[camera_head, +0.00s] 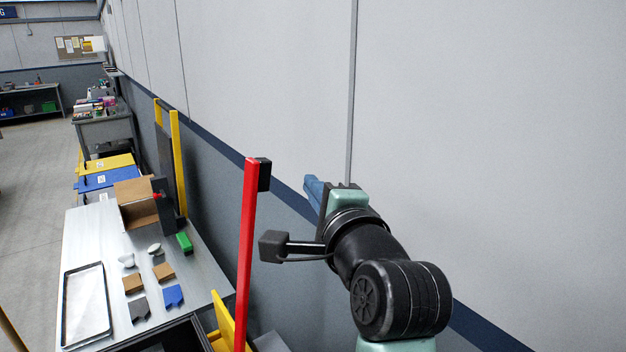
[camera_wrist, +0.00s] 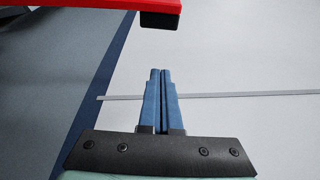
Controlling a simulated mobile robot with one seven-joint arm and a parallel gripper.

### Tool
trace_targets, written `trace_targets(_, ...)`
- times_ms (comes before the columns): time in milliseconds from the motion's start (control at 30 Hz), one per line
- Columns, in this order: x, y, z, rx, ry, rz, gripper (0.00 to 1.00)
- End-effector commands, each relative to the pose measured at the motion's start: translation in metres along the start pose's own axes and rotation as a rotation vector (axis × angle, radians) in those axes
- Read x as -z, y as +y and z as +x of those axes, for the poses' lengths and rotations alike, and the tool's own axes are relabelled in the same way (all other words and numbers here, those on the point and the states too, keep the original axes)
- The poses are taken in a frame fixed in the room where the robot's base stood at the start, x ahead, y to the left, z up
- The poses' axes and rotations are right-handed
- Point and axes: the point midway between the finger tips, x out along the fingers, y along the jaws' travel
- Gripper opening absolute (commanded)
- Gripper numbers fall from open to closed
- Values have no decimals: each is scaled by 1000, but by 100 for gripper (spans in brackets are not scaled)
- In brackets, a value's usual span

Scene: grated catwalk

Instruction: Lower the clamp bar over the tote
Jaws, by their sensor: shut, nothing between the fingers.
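A red bar (camera_head: 246,250), which looks like the clamp bar, stands nearly upright in the head view with a black block (camera_head: 265,174) at its top. In the wrist view the bar (camera_wrist: 80,4) crosses the top edge, with its black block (camera_wrist: 160,20) beyond my fingertips. My gripper (camera_head: 308,184) is right of the bar's top, apart from it, near the wall. Its blue fingers (camera_wrist: 160,75) are shut together and empty. A dark open-topped container (camera_head: 190,338), perhaps the tote, is cut off at the bottom edge of the head view.
A grey worktable (camera_head: 100,230) at left holds a tray (camera_head: 87,322), a cardboard box (camera_head: 137,203), and small brown, blue and green pieces. A yellow part (camera_head: 228,320) is beside the bar's lower end. The grey wall (camera_head: 480,130) is close behind my gripper.

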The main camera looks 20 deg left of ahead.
Motion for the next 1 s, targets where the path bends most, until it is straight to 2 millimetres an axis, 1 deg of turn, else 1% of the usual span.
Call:
trace_targets(33, -2, -3, 11, -5, -1, 0, 0)
trace_targets(200, -1, -3, 41, -3, -1, -1, 0)
trace_targets(300, -1, -4, 56, -1, 0, -2, 0)
trace_targets(367, -2, -3, 62, -1, 0, -3, 0)
trace_targets(400, -11, -5, 58, 0, -1, -5, 0)
trace_targets(600, -31, -3, 49, 0, 0, -3, 0)
trace_targets(767, -38, -2, 47, 2, 1, -4, 0)
trace_targets(1000, -38, 0, 47, 2, 1, -4, 0)
